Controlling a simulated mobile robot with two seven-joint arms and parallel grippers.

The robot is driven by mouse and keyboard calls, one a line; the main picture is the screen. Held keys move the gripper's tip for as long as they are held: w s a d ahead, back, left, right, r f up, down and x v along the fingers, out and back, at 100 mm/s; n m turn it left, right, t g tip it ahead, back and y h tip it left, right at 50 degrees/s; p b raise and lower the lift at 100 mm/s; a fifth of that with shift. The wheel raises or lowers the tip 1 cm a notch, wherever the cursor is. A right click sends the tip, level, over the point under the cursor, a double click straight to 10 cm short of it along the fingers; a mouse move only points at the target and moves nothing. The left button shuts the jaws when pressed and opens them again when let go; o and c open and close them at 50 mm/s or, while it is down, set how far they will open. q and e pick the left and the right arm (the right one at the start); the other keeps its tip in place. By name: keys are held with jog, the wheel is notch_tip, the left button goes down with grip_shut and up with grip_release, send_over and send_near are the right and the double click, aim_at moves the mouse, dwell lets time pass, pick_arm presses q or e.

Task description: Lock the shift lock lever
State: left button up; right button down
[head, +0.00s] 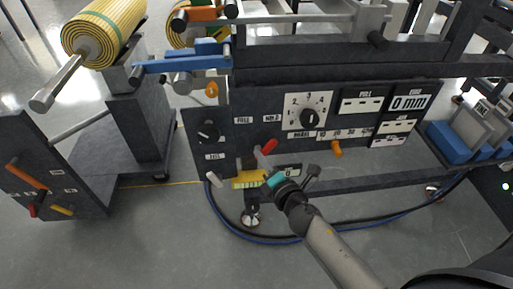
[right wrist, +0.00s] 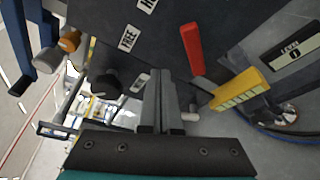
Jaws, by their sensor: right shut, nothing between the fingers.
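A dark machine panel (head: 240,110) carries several levers. A red lever (head: 269,146) sticks up at its lower middle, and it also shows in the right wrist view (right wrist: 192,48). A yellow lever (head: 247,179) lies below it, also in the right wrist view (right wrist: 238,89). A white-tipped lever (head: 214,180) hangs at the lower left. I cannot read which one is the shift lock lever. My right gripper (head: 261,157) is shut and empty, just beside the red lever. In the right wrist view its fingers (right wrist: 160,76) point at the panel, left of the red lever. My left gripper is out of view.
A black knob (head: 208,131) and a dial (head: 308,115) sit on the panel, with an orange lever (head: 337,149) to the right. A yellow striped roll (head: 103,32) is at the upper left. A blue hose (head: 265,238) lies on the floor.

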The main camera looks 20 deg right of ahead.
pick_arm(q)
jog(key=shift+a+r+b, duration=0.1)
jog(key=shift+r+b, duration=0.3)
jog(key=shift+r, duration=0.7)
pick_arm(e)
jog(key=shift+s+a+f, duration=0.1)
jog(key=shift+s+f, duration=0.05)
jog(key=shift+s, duration=0.7)
jog(key=shift+s+d+f, duration=0.1)
jog(key=shift+s+f, duration=0.1)
jog(key=shift+s, duration=0.7)
jog(key=shift+s+a+f, duration=0.1)
jog(key=shift+s+f, duration=0.05)
jog(key=shift+s, duration=0.7)
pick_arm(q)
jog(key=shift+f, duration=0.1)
